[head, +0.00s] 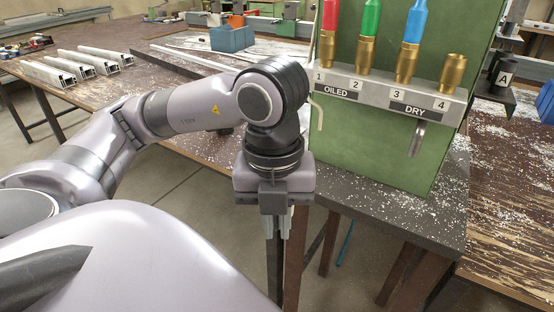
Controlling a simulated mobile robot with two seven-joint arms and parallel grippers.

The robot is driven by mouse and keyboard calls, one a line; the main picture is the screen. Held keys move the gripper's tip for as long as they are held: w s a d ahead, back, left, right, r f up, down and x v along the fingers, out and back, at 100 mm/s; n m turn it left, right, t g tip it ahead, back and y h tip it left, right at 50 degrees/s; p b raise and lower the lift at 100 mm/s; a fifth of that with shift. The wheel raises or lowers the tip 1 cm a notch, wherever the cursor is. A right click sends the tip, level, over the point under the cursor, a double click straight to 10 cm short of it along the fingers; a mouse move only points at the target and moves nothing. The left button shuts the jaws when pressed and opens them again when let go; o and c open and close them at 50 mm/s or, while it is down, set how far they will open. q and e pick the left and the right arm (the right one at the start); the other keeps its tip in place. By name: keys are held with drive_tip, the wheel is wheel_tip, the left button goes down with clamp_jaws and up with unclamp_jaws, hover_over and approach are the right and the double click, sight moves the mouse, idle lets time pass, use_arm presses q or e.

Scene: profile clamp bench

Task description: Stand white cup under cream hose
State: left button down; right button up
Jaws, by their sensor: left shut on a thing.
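My left gripper (278,225) points down in front of the green panel's left edge, past the near edge of the dark bench top. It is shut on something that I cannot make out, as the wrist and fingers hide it. A thin cream hose (319,115) hangs at the left side of the panel, above and to the right of the gripper, with its lower end open to the air. I cannot see the white cup. My right gripper is not in view.
The green panel (385,165) carries numbered brass fittings with red, green and blue connectors; fitting 4 (453,72) is bare. A metal spout (418,138) sticks out below. White chips litter the bench.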

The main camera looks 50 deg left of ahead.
use_arm(q)
drive_tip(key=shift+w+a+f+b, duration=0.3)
drive_tip(key=shift+w+a, duration=0.3)
drive_tip(key=shift+w, duration=1.8)
drive_tip(key=shift+w+a+f+b, duration=0.25)
drive_tip(key=shift+w+a+f, duration=0.25)
drive_tip(key=shift+w, duration=1.9)
drive_tip(key=shift+w+a+f+b, duration=0.3)
drive_tip(key=shift+w+a, duration=0.35)
drive_tip(key=shift+w, duration=1.75)
drive_tip(key=shift+f, duration=0.35)
drive_tip(key=c, duration=1.1)
unclamp_jaws()
drive_tip(key=shift+a, duration=0.1)
